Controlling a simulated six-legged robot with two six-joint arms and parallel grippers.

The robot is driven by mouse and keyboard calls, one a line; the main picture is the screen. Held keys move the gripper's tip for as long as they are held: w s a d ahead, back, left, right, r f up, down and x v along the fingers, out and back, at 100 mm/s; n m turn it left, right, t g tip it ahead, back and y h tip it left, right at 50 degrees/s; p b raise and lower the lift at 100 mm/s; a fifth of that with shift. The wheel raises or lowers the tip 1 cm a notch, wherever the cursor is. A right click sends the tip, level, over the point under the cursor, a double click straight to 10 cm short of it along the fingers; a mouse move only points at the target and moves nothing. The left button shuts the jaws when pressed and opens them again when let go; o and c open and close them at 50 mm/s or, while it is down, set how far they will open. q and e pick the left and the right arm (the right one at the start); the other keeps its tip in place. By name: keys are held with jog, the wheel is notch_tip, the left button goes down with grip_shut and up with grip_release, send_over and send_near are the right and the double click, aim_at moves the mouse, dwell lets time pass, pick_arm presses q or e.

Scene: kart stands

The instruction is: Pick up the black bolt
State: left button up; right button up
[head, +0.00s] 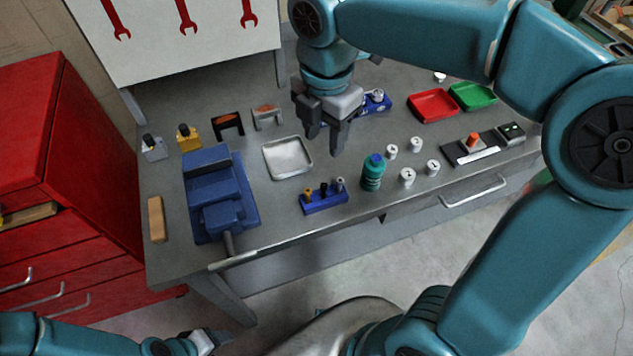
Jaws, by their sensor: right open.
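A small blue rack (326,204) stands near the front of the grey workbench, right of the vise. It holds three upright bolts: a brass one (308,194), the black bolt (324,188) in the middle and a silver one (340,184). My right gripper (325,144) points down above the bench, behind the rack and apart from it. Its jaws are open, with nothing seen between them. My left gripper (208,342) shows only partly at the bottom left, low in front of the bench; its jaws are unclear.
A blue vise (222,195) and a metal tray (288,158) are left of the rack. A teal bottle (373,174) and several white cylinders (407,177) are to its right. Red (433,105) and green (472,96) trays lie farther back. A red cabinet (60,170) is at the left.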

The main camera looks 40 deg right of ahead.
send_over(325, 185)
notch_tip(325, 185, down, 10)
jog(key=shift+s+a+f+b, duration=0.1)
jog(key=shift+b, duration=0.3)
jog(key=shift+s+f, duration=0.2)
jog(key=shift+f, duration=0.3)
jog(key=f, duration=0.4)
jog(key=shift+w, duration=0.35)
jog(key=shift+f, duration=0.4)
jog(key=shift+s, duration=0.1)
jog(key=shift+c, duration=0.4)
grip_shut()
